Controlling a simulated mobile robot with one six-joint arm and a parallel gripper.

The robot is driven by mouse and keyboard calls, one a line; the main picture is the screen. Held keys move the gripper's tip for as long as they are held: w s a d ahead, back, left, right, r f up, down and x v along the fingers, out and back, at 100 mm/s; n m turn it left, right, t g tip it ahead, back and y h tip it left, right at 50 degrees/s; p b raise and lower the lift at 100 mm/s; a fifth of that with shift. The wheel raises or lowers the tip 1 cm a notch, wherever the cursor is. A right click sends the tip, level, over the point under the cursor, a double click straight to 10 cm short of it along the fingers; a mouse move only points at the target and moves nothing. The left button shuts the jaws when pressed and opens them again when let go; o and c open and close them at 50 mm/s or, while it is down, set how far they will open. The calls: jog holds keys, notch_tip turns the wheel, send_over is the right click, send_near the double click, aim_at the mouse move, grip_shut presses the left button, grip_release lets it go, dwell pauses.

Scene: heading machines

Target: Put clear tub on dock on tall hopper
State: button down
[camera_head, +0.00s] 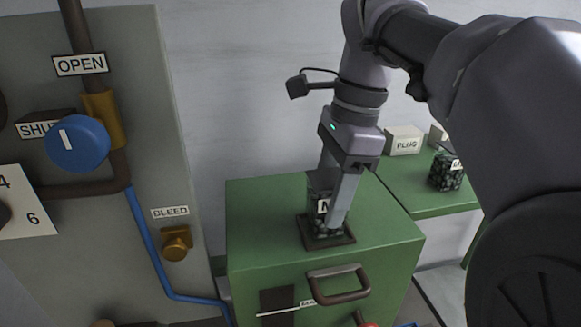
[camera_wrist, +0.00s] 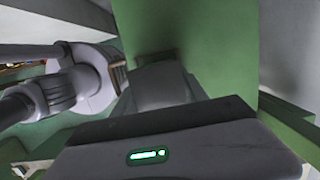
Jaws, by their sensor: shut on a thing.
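The clear tub (camera_head: 318,225), with dark lumps inside and a white label starting with N, stands upright at the dock (camera_head: 345,239), a brown square frame on top of the green tall hopper (camera_head: 255,215). The tub's base appears within the frame; I cannot tell if it bears on it. My gripper (camera_head: 331,210) comes down from above and is shut on the tub, its near finger covering part of it. In the wrist view the finger (camera_wrist: 160,85) hides the tub; the green hopper (camera_wrist: 218,60) shows beyond.
At right, a lower green bench (camera_head: 425,200) holds another dark-filled tub (camera_head: 446,172) and a box labelled PLUG (camera_head: 404,141). The hopper front has a handle (camera_head: 340,296). At left, a grey panel carries a blue knob (camera_head: 77,144) and pipes.

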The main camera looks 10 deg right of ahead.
jog(key=shift+f, duration=0.2)
jog(key=c, duration=0.5)
grip_release()
